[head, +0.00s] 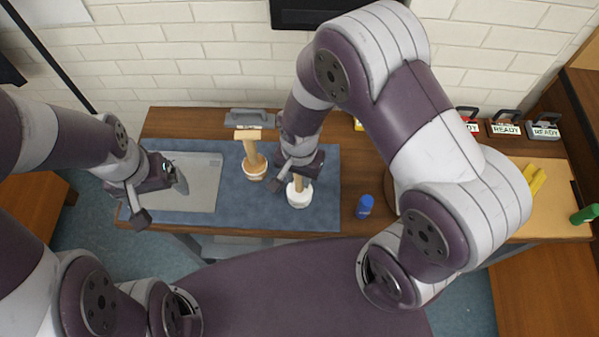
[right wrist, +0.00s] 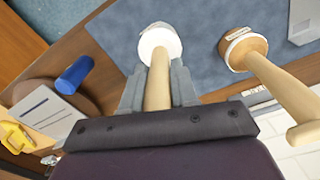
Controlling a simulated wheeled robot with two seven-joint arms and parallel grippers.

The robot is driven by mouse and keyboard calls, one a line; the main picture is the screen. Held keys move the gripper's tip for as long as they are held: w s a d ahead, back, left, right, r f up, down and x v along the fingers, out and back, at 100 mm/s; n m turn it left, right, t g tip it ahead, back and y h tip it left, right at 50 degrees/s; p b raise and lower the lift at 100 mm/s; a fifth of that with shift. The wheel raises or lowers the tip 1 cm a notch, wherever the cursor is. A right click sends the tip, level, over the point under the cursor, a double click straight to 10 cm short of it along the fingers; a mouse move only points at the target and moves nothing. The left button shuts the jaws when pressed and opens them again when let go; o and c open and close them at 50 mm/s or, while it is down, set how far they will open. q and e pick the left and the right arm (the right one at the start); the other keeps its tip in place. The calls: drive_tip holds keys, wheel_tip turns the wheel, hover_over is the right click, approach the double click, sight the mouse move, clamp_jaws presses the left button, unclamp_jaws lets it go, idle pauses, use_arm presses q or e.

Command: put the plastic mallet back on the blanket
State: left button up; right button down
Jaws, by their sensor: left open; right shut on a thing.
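The plastic mallet (head: 299,194) has a white head and a pale wooden handle. My right gripper (head: 297,176) is shut on its handle; the right wrist view shows the white head (right wrist: 159,42) beyond the fingers. The head is over the right part of the blue blanket (head: 323,215); I cannot tell whether it touches the cloth. My left gripper (head: 161,199) is open and empty, over the grey tray at the blanket's left side.
A wooden mallet (head: 254,168) stands on the blanket just left of the held one. A grey tray (head: 205,185) covers the blanket's left part. A grey float-like tool (head: 249,118) lies behind. A blue cylinder (head: 364,206) stands to the right of the blanket.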

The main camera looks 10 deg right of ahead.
drive_tip(key=shift+f, duration=0.2)
drive_tip(key=c, duration=0.9)
unclamp_jaws()
drive_tip(key=shift+o, duration=0.2)
drive_tip(key=shift+r, duration=0.1)
wheel_tip(320, 180, up, 11)
drive_tip(key=shift+r+b, duration=0.2)
drive_tip(key=shift+b, duration=0.2)
drive_tip(key=shift+s+d+r, duration=0.1)
drive_tip(key=shift+d+r, duration=0.05)
drive_tip(key=shift+r, duration=0.2)
drive_tip(key=s+d+n+t, duration=0.1)
drive_tip(key=s+d+n, duration=0.2)
drive_tip(key=d+n, duration=0.4)
drive_tip(key=shift+d+r, duration=0.4)
drive_tip(key=shift+d, duration=0.4)
